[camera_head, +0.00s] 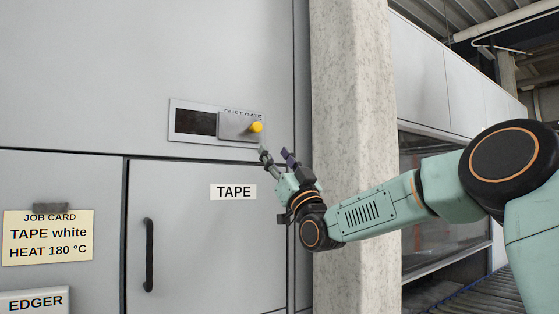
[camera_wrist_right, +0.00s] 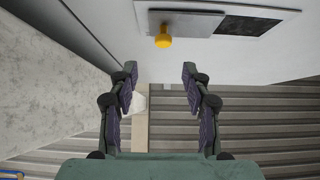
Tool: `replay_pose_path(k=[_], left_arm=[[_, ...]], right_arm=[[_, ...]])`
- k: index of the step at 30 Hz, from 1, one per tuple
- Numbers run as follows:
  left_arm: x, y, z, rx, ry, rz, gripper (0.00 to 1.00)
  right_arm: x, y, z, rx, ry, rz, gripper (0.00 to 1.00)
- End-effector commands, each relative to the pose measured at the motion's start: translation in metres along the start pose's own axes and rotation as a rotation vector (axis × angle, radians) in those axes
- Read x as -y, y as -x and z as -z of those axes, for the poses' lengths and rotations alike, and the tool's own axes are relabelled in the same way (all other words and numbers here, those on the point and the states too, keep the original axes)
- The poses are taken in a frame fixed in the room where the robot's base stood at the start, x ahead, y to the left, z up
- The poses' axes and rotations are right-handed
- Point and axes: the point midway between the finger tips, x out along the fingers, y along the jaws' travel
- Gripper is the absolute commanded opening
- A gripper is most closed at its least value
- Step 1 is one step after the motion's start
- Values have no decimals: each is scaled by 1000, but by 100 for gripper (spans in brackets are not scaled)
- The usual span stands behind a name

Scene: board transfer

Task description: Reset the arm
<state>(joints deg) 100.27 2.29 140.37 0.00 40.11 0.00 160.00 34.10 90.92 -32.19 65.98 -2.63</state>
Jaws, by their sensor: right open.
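My right gripper (camera_head: 278,155) is open and empty in the head view, just below and to the right of the yellow knob (camera_head: 256,127). The knob sits on a grey sliding plate (camera_head: 236,128) in the dust gate panel, and a dark opening (camera_head: 195,122) shows to its left. In the right wrist view, my right gripper's two fingers (camera_wrist_right: 159,88) stand wide apart with nothing between them. The yellow knob (camera_wrist_right: 163,37) is beyond the fingertips there, apart from them. My left gripper is in neither view.
A grey machine front carries a TAPE label (camera_head: 233,192), a door with a black handle (camera_head: 149,255) and a job card (camera_head: 47,236) reading "TAPE white, HEAT 180 °C". A concrete pillar (camera_head: 350,90) stands right beside my right gripper and forearm. Roller slats (camera_wrist_right: 245,120) lie below.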

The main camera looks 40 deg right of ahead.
Motion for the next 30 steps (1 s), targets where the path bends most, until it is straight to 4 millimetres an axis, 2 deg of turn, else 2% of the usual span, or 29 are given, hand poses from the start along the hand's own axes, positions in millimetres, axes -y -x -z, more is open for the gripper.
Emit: replay_pose_path(k=[6,24,26,29,30], left_arm=[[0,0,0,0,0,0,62],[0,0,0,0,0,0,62],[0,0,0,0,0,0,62],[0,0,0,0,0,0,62],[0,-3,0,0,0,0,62]], right_arm=[[0,12,1,-2,-1,-1,49],[0,13,-2,9,-5,0,49],[-1,16,-12,50,-26,-15,49],[12,36,-50,189,-100,-41,49],[22,49,-70,251,-121,-43,49]])
